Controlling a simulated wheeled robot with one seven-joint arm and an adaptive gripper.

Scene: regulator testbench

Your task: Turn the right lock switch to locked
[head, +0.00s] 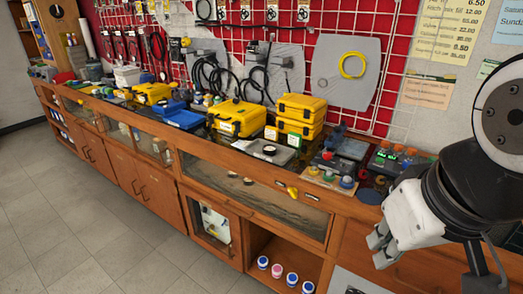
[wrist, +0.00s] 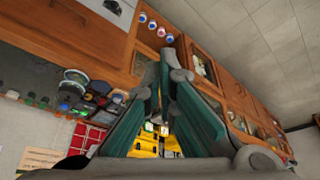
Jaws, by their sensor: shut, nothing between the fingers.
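A small yellow knob (head: 292,193) sits on the wooden front rail of the counter, in the head view. It may be the right lock switch; its marking is too small to read. My gripper (head: 379,249) is to the right of it in the head view, in front of the counter, apart from it. In the wrist view the fingers of my gripper (wrist: 168,62) come together at the tips with nothing held. I cannot make out the knob in the wrist view.
The wooden counter (head: 215,158) carries yellow cases (head: 236,118), a grey tray (head: 263,151) and several small coloured parts. Several small jars (head: 277,271) stand on the open shelf below. A red pegboard wall (head: 270,45) rises behind. The tiled floor (head: 70,225) in front is clear.

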